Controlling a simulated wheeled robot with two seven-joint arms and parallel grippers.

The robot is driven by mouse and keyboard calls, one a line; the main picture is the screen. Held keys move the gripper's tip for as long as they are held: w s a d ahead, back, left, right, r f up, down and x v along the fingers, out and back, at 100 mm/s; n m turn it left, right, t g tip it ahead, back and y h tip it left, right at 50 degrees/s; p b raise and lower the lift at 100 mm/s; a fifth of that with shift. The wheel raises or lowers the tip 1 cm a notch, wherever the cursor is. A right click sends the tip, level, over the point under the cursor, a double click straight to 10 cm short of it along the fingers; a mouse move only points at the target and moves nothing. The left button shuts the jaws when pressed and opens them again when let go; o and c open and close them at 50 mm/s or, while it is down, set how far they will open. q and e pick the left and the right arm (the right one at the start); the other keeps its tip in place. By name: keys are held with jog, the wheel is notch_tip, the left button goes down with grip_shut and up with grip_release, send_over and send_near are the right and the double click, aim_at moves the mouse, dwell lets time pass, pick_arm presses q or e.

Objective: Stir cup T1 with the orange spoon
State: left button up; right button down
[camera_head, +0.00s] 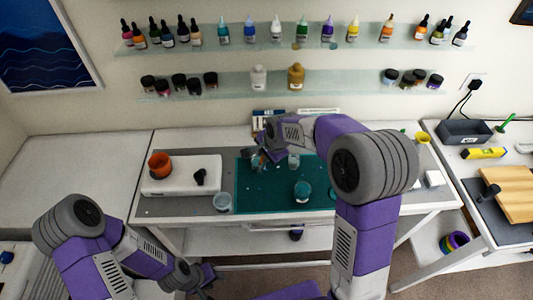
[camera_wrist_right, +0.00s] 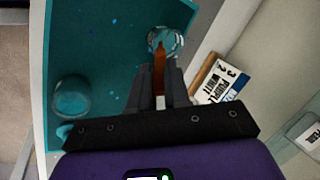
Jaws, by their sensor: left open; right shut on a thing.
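My right gripper (camera_head: 262,158) is over the teal mat in the head view. In the right wrist view it (camera_wrist_right: 166,88) is shut on the orange spoon (camera_wrist_right: 159,66), which points away from the jaws. The spoon's far end overlaps a clear cup (camera_wrist_right: 172,40) with bluish contents; its depth inside is unclear. A clear cup (camera_head: 293,161) shows just right of the gripper in the head view. No cup label is readable, so I cannot confirm T1. A teal cup (camera_head: 302,191) stands nearer the front. My left gripper (camera_head: 207,279) is open and empty, low at the front.
The teal mat (camera_head: 262,203) has blue specks. A clear cup (camera_head: 222,203) stands left of it. A white box (camera_head: 180,182) with an orange pot (camera_head: 159,165) is further left. A lettered card (camera_wrist_right: 220,83) lies behind the mat. Bottles line the wall shelves.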

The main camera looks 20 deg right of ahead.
jog(key=shift+d, duration=0.1)
jog(key=shift+s+r+p, duration=0.15)
jog(key=shift+r+p, duration=0.3)
jog(key=shift+r, duration=0.05)
jog(key=p+v, duration=0.5)
jog(key=v, duration=0.1)
jog(key=shift+s+r, duration=0.25)
jog(key=shift+r, duration=0.15)
notch_tip(320, 180, up, 5)
jog(key=p, duration=0.5)
jog(key=shift+f, duration=0.1)
